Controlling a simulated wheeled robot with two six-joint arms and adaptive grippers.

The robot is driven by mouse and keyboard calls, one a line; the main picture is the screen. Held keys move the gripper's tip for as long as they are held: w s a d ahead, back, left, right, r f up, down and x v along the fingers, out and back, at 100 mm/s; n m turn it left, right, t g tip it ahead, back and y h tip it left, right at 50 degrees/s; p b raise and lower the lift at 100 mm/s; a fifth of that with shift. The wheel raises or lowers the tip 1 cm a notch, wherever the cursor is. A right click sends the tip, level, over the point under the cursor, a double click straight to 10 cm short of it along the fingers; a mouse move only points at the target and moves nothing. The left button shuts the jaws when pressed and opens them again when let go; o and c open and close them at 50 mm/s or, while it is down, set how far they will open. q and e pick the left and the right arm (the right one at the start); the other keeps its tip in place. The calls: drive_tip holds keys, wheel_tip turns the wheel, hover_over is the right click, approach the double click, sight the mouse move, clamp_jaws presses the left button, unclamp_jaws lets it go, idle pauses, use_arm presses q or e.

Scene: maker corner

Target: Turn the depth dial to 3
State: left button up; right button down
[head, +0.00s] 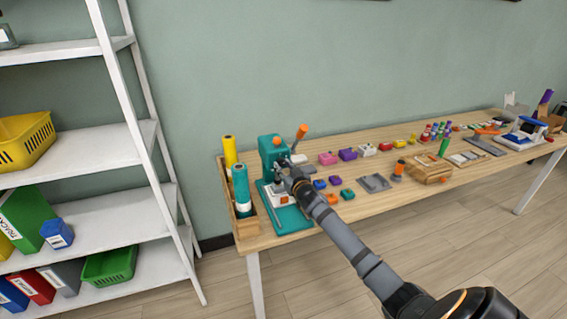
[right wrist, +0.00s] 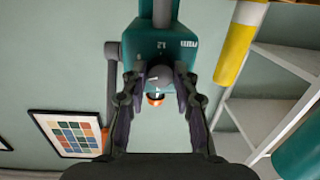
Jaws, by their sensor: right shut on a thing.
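The teal press (head: 268,146) stands at the left end of the workbench, with an orange-tipped lever (head: 302,131) at its upper right. My right gripper (head: 284,168) is at the front of the press head. In the right wrist view the press head (right wrist: 160,44) fills the upper middle. A round grey dial (right wrist: 160,74) on it lies between the fingers of my right gripper (right wrist: 160,84), which is shut on it. The dial's numbers and setting are too small to read. An orange ring-like part (right wrist: 155,99) shows just below the dial. My left gripper is not in view.
A wooden box (head: 246,228) with yellow and teal rolls stands left of the press. Small coloured blocks, a grey tray (head: 374,183) and a wooden crate (head: 430,172) lie to the right on the bench (head: 345,210). A white shelf (head: 95,125) stands at the left.

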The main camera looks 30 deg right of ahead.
drive_tip(key=n+p, duration=0.1)
drive_tip(key=n, duration=0.2)
drive_tip(key=shift+r+n+h+p, duration=0.2)
drive_tip(key=shift+n+h+p, duration=0.1)
drive_tip(key=shift+p, duration=0.05)
drive_tip(key=n+p, duration=0.1)
drive_tip(key=n, duration=0.2)
drive_tip(key=n+p, duration=0.1)
drive_tip(key=n, duration=0.2)
drive_tip(key=shift+n+g+h, duration=0.3)
drive_tip(key=shift+n+h+p, duration=0.3)
drive_tip(key=shift+n, duration=1.5)
drive_tip(key=c, duration=1)
unclamp_jaws()
drive_tip(key=shift+f, duration=0.1)
